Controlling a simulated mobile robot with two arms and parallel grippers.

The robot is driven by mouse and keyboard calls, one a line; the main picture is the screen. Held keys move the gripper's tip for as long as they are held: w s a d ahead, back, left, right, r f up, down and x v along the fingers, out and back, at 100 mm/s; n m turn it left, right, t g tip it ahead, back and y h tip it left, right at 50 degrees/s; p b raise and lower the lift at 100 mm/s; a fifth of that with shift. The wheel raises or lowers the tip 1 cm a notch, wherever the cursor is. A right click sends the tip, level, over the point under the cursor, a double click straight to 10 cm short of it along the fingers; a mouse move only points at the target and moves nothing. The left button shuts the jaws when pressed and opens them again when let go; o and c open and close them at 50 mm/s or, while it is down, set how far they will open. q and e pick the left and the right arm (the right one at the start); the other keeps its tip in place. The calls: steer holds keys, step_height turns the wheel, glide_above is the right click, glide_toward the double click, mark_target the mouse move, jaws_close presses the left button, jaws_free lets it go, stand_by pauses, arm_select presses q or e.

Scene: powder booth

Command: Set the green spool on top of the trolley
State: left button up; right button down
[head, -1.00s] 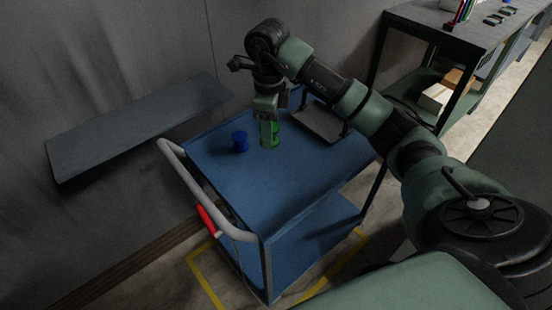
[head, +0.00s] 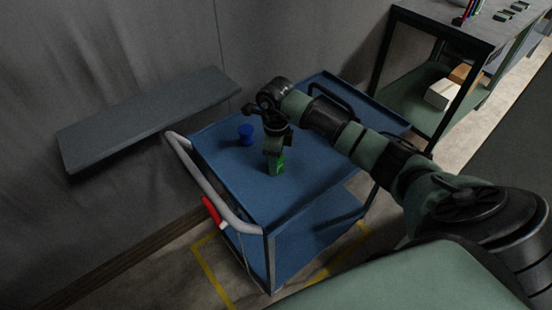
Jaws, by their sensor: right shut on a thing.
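The green spool (head: 278,167) is in the head view, at or just above the top of the blue trolley (head: 315,165). My right gripper (head: 275,157) is shut on the spool from above and hides part of it. I cannot tell for sure whether the spool's base touches the trolley top. The spool looks about upright. My left gripper is not in view.
A blue spool (head: 245,134) stands on the trolley top, left of and behind the green one. A grey wall shelf (head: 150,115) is at the left. A dark bench (head: 455,25) with a lower shelf holding boxes (head: 440,94) stands at the back right. The trolley's front top is clear.

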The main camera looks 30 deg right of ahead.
steer(key=shift+f, duration=0.1)
steer(key=c, duration=0.7)
jaws_free()
steer(key=shift+r, duration=0.55)
step_height(320, 180, up, 11)
steer(key=b, duration=0.2)
steer(key=shift+r, duration=0.15)
